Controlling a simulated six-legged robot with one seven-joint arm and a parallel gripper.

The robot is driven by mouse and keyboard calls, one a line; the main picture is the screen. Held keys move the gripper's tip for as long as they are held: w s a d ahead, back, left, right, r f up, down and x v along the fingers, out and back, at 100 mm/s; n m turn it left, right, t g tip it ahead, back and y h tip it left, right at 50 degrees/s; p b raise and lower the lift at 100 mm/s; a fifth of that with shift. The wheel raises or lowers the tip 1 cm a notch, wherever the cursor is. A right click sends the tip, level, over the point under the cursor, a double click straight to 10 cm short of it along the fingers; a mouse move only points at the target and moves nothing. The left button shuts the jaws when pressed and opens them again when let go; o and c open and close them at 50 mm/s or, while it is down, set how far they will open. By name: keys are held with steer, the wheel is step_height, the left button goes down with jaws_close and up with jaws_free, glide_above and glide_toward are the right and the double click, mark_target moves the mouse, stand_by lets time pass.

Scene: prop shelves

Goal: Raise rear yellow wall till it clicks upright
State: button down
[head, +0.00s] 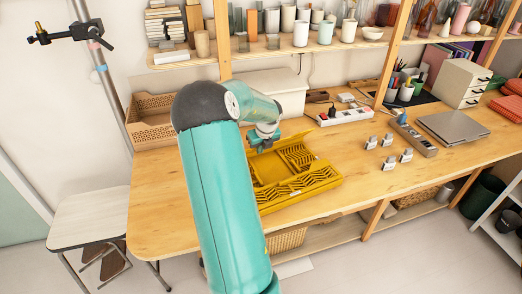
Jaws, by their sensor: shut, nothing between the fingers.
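A yellow folding crate (263,172) lies on the wooden table in the middle of the head view. Its slatted panels look folded down flat inside the frame, with one slatted panel (300,156) at the right and others along the front. The crate's rear side runs close to my gripper, and part of the crate is hidden behind my arm. I cannot make out the rear wall's exact angle. My gripper (263,145) is shut and empty over the rear left part of the crate. I cannot tell whether it touches the yellow plastic.
A white bin (283,92) and a power strip (345,116) stand behind the crate. A tan basket (152,122) is at the back left. Several small grey-white items (388,141) and a laptop (453,126) lie to the right. The table's left front is clear.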

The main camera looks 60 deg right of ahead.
steer(key=shift+w+d+r+g+y, duration=0.4)
steer(key=shift+w+d+r+g, duration=0.2)
steer(key=shift+w+r, duration=0.15)
steer(key=shift+w+d+r, duration=0.15)
steer(key=shift+w+d, duration=0.1)
steer(key=shift+w, duration=0.15)
steer(key=shift+s, duration=0.1)
